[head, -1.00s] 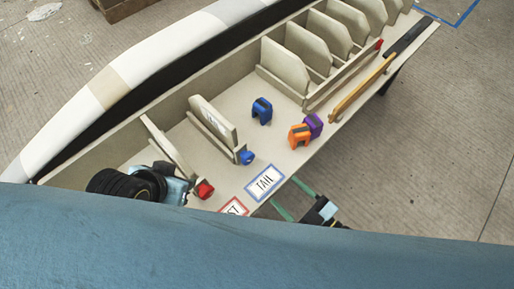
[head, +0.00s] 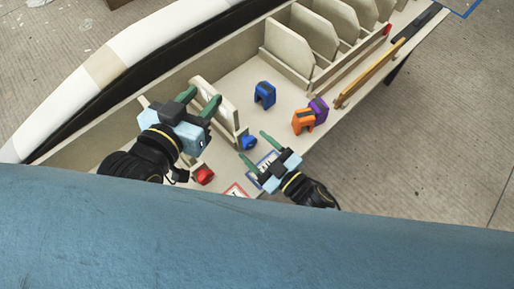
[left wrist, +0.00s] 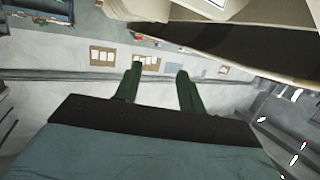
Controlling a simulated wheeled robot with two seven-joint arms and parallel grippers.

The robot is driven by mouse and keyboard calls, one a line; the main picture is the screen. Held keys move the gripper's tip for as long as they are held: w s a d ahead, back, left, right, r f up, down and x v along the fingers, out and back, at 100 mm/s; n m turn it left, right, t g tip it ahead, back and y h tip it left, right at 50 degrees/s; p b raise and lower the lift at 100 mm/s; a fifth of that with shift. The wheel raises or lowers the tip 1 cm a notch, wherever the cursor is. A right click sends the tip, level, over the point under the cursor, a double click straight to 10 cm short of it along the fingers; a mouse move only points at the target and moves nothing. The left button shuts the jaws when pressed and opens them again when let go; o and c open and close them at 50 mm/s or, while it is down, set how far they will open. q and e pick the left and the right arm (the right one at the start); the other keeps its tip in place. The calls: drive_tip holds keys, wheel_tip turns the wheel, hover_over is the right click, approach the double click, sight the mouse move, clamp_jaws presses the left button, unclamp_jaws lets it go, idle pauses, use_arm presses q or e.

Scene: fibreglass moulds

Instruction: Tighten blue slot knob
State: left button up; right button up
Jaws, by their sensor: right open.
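The blue slot knob (head: 249,142) sits at the near end of a cream divider plate (head: 214,104) on the mould bench, in the head view. My right gripper (head: 257,153) is open and empty, with its green fingers just below and to the right of the knob, over the TAIL label (head: 262,166). My left gripper (head: 201,99) is open, its green fingers above and around the top of the divider plate; I cannot tell whether they touch it. In the left wrist view its fingers (left wrist: 158,85) are apart with nothing between them.
A red knob (head: 204,175) is below my left gripper. A blue clamp (head: 265,94), an orange clamp (head: 303,121) and a purple clamp (head: 319,109) stand on the bench. A wooden bar (head: 370,73) lies along its right edge. Cream ribs (head: 290,48) stand at the back.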

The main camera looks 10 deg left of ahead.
use_arm(q)
drive_tip(key=shift+r, duration=0.25)
use_arm(e)
drive_tip(key=shift+w+a, duration=0.1)
drive_tip(key=shift+a, duration=0.05)
drive_tip(key=c, duration=1)
drive_tip(key=m+p, duration=0.2)
drive_tip(key=shift+r+m, duration=0.1)
drive_tip(key=shift+m, duration=0.2)
drive_tip(key=m+p, duration=0.2)
drive_tip(key=m, duration=0.1)
use_arm(q)
drive_tip(key=s+a+f+g+y, duration=0.1)
drive_tip(key=s+a+f+g, duration=0.2)
drive_tip(key=s+f+g, duration=0.2)
drive_tip(key=s+a+f+g+y, duration=0.2)
drive_tip(key=s+a+f+g, duration=0.1)
drive_tip(key=s+f+g, duration=0.3)
drive_tip(key=shift+s+a+f+n+g+y+p, duration=0.3)
drive_tip(key=shift+s+f+n+p, duration=0.15)
drive_tip(key=shift+s+f, duration=0.45)
use_arm(e)
drive_tip(key=shift+m, duration=0.8)
drive_tip(key=o, duration=1)
